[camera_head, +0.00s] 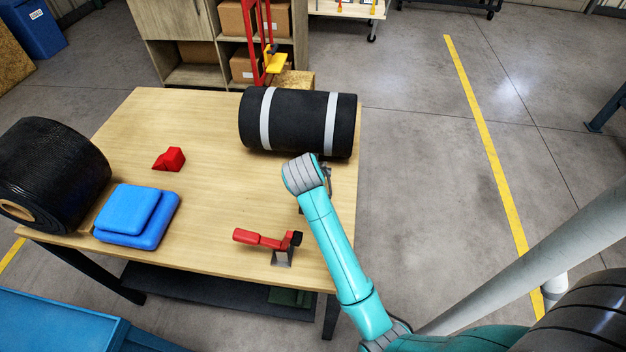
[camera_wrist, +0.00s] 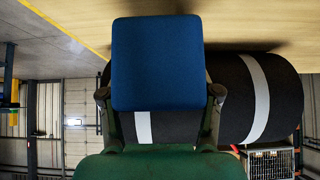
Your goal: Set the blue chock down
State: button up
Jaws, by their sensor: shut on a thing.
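The blue chock (camera_wrist: 157,63) is between the two fingers of my gripper (camera_wrist: 160,94) in the wrist view, which sees the place upside down. My gripper is shut on it. The chock is close to the table's wooden top (camera_wrist: 275,20) and in front of the black roll with pale bands (camera_wrist: 285,90); I cannot tell whether it touches either. In the head view my gripper (camera_head: 327,178) is mostly hidden behind my wrist, at the near side of the black roll (camera_head: 298,122), by the table's right edge. The chock is hidden there.
A red chock (camera_head: 170,159) lies on the table (camera_head: 215,195) left of the banded roll. Blue stacked pads (camera_head: 135,218) and a large black film roll (camera_head: 50,170) are at the left. A red-handled clamp (camera_head: 268,240) stands at the near edge. The table's middle is clear.

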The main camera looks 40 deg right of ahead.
jog(key=shift+f, duration=2.05)
jog(key=shift+f, duration=0.1)
jog(key=o, duration=1.5)
jog(key=v, duration=0.7)
jog(key=shift+s+a+r, duration=0.1)
jog(key=shift+s+r, duration=0.05)
jog(key=shift+r, duration=0.15)
